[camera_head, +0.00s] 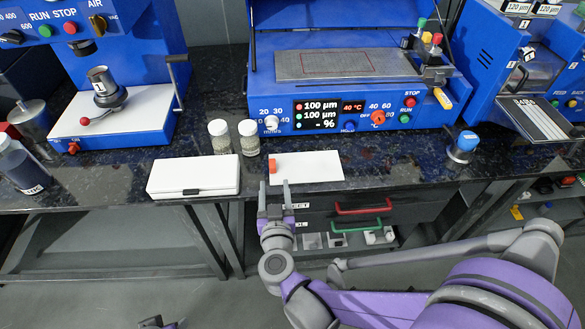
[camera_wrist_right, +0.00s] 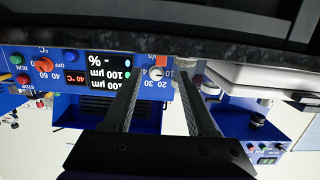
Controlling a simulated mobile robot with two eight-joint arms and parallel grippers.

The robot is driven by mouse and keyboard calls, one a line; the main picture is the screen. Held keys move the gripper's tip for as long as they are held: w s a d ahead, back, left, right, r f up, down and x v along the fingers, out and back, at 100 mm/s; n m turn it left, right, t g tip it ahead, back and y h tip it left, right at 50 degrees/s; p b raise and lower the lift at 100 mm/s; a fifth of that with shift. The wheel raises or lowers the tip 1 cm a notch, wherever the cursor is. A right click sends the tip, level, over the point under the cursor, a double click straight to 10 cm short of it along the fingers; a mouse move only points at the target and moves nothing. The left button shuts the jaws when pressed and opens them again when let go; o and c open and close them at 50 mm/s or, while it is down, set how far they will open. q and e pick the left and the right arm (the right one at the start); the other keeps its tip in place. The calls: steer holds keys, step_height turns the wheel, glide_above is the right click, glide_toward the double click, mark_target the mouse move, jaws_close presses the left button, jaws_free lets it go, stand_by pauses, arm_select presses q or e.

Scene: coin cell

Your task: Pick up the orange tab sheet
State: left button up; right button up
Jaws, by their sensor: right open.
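The white sheet (camera_head: 312,167) with an orange tab (camera_head: 272,165) at its left end lies flat near the front edge of the dark counter. My right gripper (camera_head: 274,186) is open and empty in front of the counter edge, just below the tab in the head view. Its two fingers point toward the counter and are apart from the tab.
A white case (camera_head: 194,177) lies left of the sheet; it also shows in the wrist view (camera_wrist_right: 250,78). Two jars (camera_head: 219,136) (camera_head: 249,137) stand behind. A blue coater (camera_head: 350,90) is at the back. Drawers with red (camera_head: 363,208) and green handles are below.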

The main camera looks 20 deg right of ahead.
mark_target(273, 169)
steer(key=x, duration=0.9)
steer(key=shift+w+r+b, duration=0.15)
steer(key=shift+b, duration=0.2)
jaws_close()
